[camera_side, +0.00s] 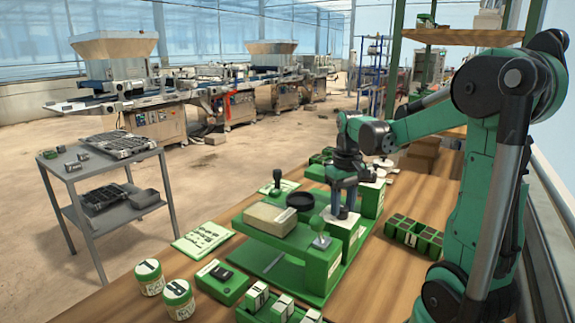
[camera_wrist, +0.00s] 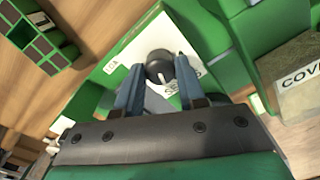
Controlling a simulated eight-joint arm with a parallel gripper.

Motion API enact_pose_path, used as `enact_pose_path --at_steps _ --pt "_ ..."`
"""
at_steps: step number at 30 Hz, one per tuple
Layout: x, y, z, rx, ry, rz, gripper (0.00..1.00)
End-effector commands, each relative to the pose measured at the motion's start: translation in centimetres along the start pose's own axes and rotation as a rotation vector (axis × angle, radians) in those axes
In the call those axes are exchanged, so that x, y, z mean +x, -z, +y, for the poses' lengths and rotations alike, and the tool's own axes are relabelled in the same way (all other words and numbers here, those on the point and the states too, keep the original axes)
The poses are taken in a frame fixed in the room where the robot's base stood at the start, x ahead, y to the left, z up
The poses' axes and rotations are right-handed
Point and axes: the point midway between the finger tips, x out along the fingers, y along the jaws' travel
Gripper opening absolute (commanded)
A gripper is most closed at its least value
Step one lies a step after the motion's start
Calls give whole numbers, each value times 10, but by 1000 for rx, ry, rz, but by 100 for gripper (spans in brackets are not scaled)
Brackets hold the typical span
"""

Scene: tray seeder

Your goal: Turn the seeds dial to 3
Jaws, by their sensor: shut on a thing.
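The seeds dial (camera_wrist: 158,66) is a dark round knob with a pale pointer line, on a white plate (camera_wrist: 128,48) with partly covered lettering, in the wrist view. The pointer slants toward the lower part of that view. The numbers around it cannot be read. My gripper (camera_wrist: 160,67) has its two blue fingers on either side of the knob, shut on it. In the side view my gripper (camera_side: 343,213) points down onto the white top of the green seeder (camera_side: 317,269), and the fingers hide the dial there.
A beige block (camera_side: 269,218) lies on the seeder; its label in the wrist view begins "COV". A green knob (camera_side: 321,241) and a black round dish (camera_side: 300,200) are close by. A divided green tray (camera_side: 413,236) stands right. Jars (camera_side: 150,278) and a switch box (camera_side: 221,283) are in front.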

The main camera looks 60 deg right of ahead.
Motion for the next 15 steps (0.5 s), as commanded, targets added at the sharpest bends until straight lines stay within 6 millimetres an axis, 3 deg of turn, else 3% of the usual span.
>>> enact_pose_path --at_steps 15 --pt "0 0 0 466 0 -1 0"
